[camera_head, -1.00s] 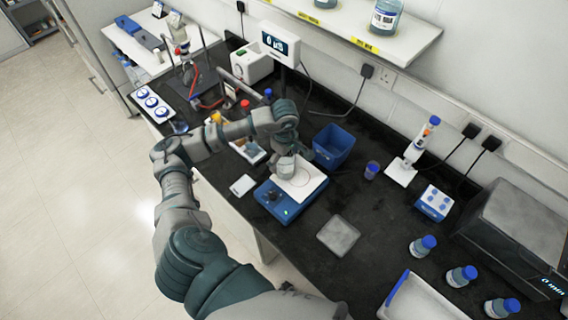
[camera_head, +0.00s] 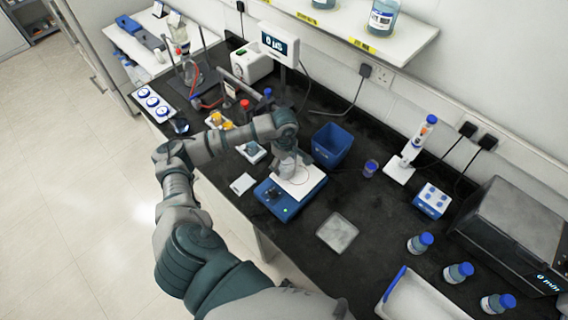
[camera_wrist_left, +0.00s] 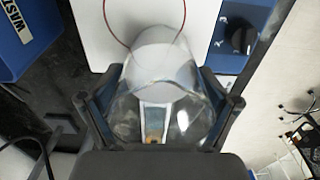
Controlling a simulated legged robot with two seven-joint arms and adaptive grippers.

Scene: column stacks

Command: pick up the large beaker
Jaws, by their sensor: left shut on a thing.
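The large beaker (camera_wrist_left: 165,100) is clear glass with a small label and fills the middle of the left wrist view. My left gripper (camera_wrist_left: 160,110) has its two dark fingers closed on either side of it. In the head view the beaker (camera_head: 287,167) is at my left gripper (camera_head: 287,157), over the white top of a blue hotplate (camera_head: 283,192). The arm partly hides it there. I cannot tell whether its base touches the plate. My right gripper is not in view.
A blue waste bin (camera_head: 332,146) stands right behind the hotplate. A display head (camera_head: 279,45) on a pole stands at the back. A grey square plate (camera_head: 337,232) lies to the front right. Several blue-capped bottles (camera_head: 420,243) stand further right. Dark bench between is partly free.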

